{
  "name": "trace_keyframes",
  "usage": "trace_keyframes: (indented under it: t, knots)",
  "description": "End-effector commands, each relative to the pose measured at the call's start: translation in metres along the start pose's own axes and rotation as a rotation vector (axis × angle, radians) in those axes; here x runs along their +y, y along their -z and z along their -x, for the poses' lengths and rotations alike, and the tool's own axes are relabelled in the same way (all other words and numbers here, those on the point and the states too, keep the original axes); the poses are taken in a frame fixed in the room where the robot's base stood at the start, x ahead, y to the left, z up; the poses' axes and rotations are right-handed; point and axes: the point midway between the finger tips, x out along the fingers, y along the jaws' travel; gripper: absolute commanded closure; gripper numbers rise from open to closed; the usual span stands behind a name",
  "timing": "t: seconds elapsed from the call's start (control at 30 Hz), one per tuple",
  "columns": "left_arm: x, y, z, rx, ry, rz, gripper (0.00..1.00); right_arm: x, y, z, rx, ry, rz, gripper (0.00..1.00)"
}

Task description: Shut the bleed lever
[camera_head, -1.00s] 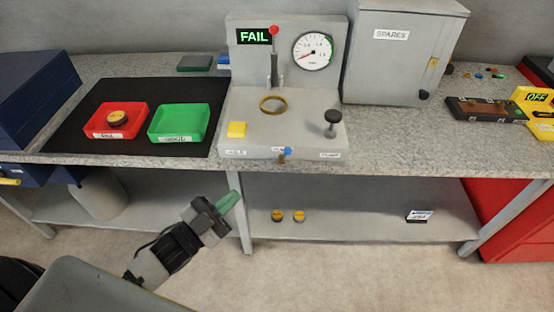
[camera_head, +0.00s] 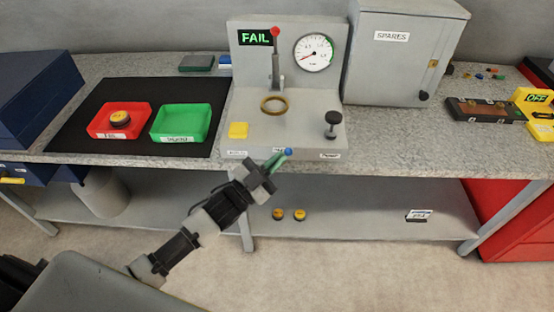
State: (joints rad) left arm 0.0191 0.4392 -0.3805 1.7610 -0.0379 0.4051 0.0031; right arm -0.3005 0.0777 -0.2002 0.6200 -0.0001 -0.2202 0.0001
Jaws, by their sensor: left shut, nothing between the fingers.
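The bleed lever, with a small blue knob (camera_head: 289,152), is on the front face of the grey test stand (camera_head: 312,154). My left gripper (camera_head: 279,158) comes up from the lower left with its green fingers shut and empty. Its fingertips are right at the blue knob and overlap it in the picture; I cannot tell whether they touch. The lever's brass body is hidden behind the fingers. My right gripper is not in view.
The stand carries a FAIL display (camera_head: 257,37), a gauge (camera_head: 314,53), a red-knobbed upright lever (camera_head: 275,60), a yellow button (camera_head: 238,130) and a black knob (camera_head: 333,120). A red tray (camera_head: 96,126) and green tray (camera_head: 204,119) stand left. Floor in front is clear.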

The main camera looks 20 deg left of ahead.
Motion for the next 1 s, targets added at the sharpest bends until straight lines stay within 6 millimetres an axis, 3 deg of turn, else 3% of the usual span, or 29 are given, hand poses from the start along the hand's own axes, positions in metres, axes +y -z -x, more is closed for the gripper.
trace_keyframes:
  t: [0.37,1.0]
  knots:
    - [0.0,0.001,-0.001,-0.002,-0.003,-0.003,1.0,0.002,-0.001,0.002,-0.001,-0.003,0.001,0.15]
    - [0.002,0.005,-0.007,-0.076,-0.079,-0.079,1.0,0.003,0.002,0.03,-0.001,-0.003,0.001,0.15]
